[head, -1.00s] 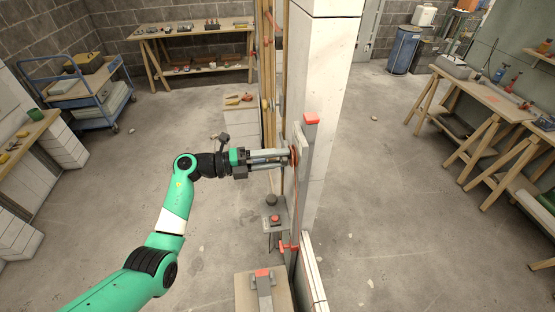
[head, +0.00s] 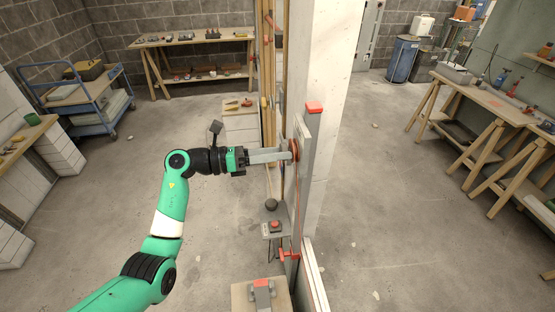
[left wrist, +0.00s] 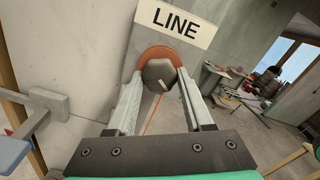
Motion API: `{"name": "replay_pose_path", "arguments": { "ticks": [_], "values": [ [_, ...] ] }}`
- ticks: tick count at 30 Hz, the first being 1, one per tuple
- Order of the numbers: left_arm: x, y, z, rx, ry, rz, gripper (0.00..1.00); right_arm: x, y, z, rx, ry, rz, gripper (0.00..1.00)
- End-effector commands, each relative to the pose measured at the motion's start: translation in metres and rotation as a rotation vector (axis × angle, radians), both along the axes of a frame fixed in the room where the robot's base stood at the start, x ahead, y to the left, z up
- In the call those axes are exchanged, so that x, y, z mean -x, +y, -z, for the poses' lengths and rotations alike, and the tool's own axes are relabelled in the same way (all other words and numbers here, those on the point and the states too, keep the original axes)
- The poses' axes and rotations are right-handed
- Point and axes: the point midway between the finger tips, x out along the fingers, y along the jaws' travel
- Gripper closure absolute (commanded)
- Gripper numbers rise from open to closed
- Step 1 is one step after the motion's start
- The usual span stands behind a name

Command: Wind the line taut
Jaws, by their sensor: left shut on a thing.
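The orange-red line reel (head: 295,149) is mounted on the side of an upright grey board (head: 304,180). In the left wrist view the reel (left wrist: 158,52) has a grey faceted hub (left wrist: 159,73) and sits below a white label reading "LINE" (left wrist: 176,22). My left gripper (head: 289,151) points at the board, its two fingers shut on the hub from either side. A thin orange line (left wrist: 152,115) runs down from the reel and looks straight; its tension is hard to judge. My right gripper is not in view.
A tall white pillar (head: 328,90) stands just behind the board. A red button box (head: 275,228) and a red clamp (head: 288,253) are below the reel. A blue trolley (head: 88,98) and workbenches stand farther off.

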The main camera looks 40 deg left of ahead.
Motion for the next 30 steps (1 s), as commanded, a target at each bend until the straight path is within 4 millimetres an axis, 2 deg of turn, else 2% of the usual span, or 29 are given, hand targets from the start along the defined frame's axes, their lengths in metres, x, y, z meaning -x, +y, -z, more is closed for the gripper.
{"name": "replay_pose_path", "arguments": {
  "ticks": [1, 3, 15, 30],
  "values": [
    [0.0, 0.0, 0.004, -0.035, -0.026, 0.0, 1.0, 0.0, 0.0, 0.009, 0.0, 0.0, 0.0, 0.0],
    [0.0, 0.0, 0.004, -0.091, -0.065, 0.0, 1.0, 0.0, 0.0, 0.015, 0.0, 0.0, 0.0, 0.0],
    [-0.001, 0.001, 0.003, -0.349, -0.248, -0.001, 1.0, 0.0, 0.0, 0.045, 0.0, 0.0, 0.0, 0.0],
    [-0.001, 0.001, 0.001, -0.463, -0.328, 0.0, 1.0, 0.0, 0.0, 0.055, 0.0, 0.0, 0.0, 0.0]
  ]
}}
